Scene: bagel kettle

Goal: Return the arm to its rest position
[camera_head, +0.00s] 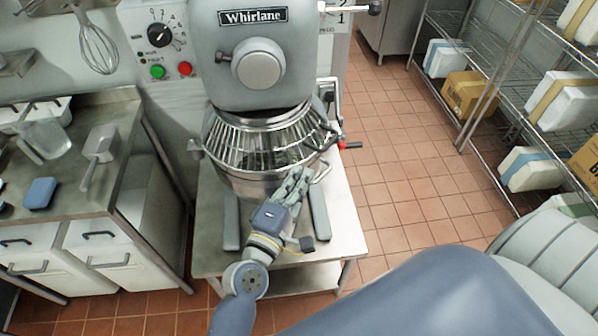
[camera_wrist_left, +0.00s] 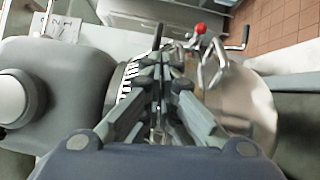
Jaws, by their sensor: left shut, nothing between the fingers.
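My left gripper (camera_head: 297,180) is at the front right of the big mixer's bowl (camera_head: 243,184), close to its rim and wire guard (camera_head: 250,145). Its fingers are together with nothing between them. In the left wrist view the shut fingers (camera_wrist_left: 160,75) point toward the bowl (camera_wrist_left: 250,105); I cannot tell whether they touch it. My left arm reaches over the front of the metal table (camera_head: 215,255). My right gripper is not in view.
The grey mixer body (camera_head: 250,65) stands above the bowl. A red-knobbed lever (camera_head: 343,145) sticks out at the right. A counter (camera_head: 70,165) with a blue sponge-like block (camera_head: 40,193) is at the left. Wire shelves (camera_head: 500,80) with boxes are at the right, beyond open tiled floor (camera_head: 410,170).

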